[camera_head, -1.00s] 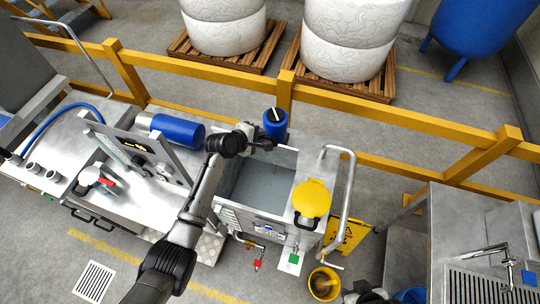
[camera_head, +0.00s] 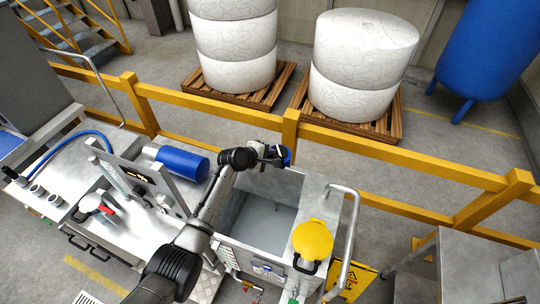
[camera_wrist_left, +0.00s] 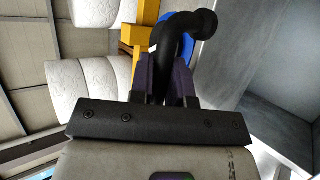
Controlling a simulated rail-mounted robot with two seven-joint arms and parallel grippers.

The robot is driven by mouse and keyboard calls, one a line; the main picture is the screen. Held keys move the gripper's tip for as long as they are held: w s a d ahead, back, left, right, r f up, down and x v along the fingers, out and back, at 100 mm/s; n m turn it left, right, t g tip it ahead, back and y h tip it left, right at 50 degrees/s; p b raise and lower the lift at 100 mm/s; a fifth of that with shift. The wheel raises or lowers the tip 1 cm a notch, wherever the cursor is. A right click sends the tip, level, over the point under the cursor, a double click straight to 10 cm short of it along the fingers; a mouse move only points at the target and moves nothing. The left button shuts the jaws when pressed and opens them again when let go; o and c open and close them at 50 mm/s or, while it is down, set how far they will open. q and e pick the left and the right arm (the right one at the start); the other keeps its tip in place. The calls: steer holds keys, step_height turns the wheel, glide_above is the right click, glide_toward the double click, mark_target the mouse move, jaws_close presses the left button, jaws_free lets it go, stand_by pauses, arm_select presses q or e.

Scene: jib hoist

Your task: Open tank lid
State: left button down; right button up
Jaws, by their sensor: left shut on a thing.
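The open tank (camera_head: 263,223) stands in the middle of the head view, a grey metal box with its inside showing. My left gripper (camera_head: 276,154) is above its back edge, and my arm crosses the tank's left side. In the left wrist view my left gripper (camera_wrist_left: 169,75) is shut on a curved black handle (camera_wrist_left: 190,22). The handle's far end sticks out to the upper right. In the head view my gripper hides the handle. I cannot clearly make out the lid plate there. My right gripper is out of view.
A yellow round cover (camera_head: 312,240) and a bent metal rail (camera_head: 345,240) are at the tank's right. A yellow fence (camera_head: 400,155) runs behind.

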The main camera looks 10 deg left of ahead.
arm_select(q)
steer(key=c, duration=1.1)
jaws_free()
steer(key=shift+s+a, duration=0.1)
steer(key=shift+s+a+r, duration=0.15)
steer(key=shift+r, duration=0.1)
steer(key=v, duration=1.3)
